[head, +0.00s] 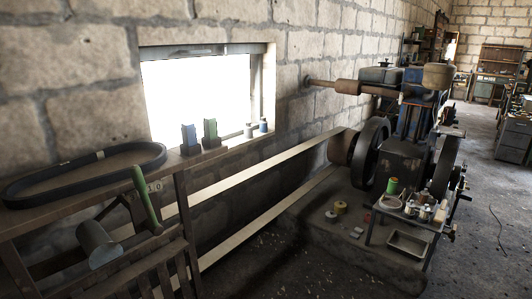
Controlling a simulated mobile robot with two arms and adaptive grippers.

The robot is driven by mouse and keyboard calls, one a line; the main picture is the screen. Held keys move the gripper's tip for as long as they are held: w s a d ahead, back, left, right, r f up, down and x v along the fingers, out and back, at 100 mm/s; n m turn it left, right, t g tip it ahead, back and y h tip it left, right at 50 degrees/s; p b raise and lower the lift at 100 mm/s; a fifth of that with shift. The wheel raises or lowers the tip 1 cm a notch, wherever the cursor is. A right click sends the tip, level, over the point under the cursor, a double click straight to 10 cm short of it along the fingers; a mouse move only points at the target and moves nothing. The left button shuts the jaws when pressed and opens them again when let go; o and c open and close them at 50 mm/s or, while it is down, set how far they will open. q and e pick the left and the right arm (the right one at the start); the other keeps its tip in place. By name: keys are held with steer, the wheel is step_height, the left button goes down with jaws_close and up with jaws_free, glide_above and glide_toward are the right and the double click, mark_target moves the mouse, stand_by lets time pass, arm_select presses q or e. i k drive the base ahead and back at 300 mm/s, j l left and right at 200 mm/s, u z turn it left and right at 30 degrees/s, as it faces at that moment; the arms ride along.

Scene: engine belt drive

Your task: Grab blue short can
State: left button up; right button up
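A small, short blue can (263,125) stands upright on the ledge below the bright window, near its right end. A small grey can (248,131) stands just left of it. Further left on the ledge are a taller blue container (189,138) and a taller green container (210,132), both with dark lower parts. Neither of my grippers shows in the head view, so I cannot see their state or where they are relative to the can.
A black belt loop (85,172) lies on the wooden stand at left, with a green handle (145,198) in front. Long flat belts (240,185) run to the engine flywheel (372,153). Floor is open at right.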

mark_target(264, 125)
steer(key=i, duration=0.6)
steer(key=i+l+u, duration=0.15)
steer(key=i, duration=1.05)
